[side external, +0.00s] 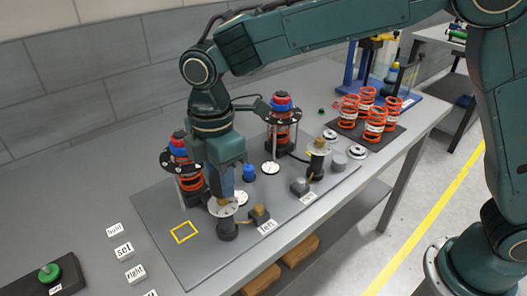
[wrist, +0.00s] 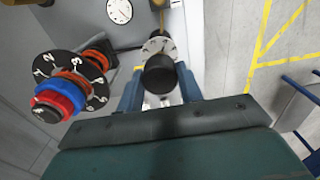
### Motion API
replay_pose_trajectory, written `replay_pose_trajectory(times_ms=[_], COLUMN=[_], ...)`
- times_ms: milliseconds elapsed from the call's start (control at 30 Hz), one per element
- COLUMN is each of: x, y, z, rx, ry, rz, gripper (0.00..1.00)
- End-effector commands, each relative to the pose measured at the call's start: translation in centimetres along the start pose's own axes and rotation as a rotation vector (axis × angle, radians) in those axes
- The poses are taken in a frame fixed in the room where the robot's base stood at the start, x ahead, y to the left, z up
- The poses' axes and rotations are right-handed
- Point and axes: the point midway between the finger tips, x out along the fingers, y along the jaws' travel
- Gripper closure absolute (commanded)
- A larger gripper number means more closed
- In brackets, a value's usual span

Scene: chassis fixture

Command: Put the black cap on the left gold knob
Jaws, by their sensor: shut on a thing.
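In the wrist view the black cap (wrist: 160,76) sits between the two blue fingers of my gripper (wrist: 160,90), which is shut on it. A silver flange with holes (wrist: 158,46) lies just beyond the cap. In the side view my gripper (side external: 225,196) points down over the left post (side external: 227,229), which has a silver flange and a dark base. The fingers hide the cap there, and the left gold knob is not clear. I cannot tell whether the cap touches the post. The "left" label (side external: 267,227) lies next to this post.
Two caged red springs with blue and red tops stand behind, one close left of my gripper (side external: 180,165), one farther right (side external: 283,122). A second post (side external: 317,157) stands near the "right" label (side external: 308,198). A yellow square (side external: 184,232) marks clear plate at left.

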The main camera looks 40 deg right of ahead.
Motion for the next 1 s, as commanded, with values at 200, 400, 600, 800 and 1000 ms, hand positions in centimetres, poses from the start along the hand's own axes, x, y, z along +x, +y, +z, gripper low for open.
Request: replay_pose_trajectory(times_ms=[200,400,600,800,1000], x=[0.1,0.6,1.3,2.0,2.4], y=[0.0,0.0,0.0,0.0,0.0], z=[0.0,0.0,0.0,0.0,0.0], rx=[0.0,0.0,0.0,0.0,0.0], ry=[0.0,0.0,0.0,-0.001,0.0], rz=[0.0,0.0,0.0,-0.001,0.0], gripper=[0.85,0.85,0.85,0.85,0.85])
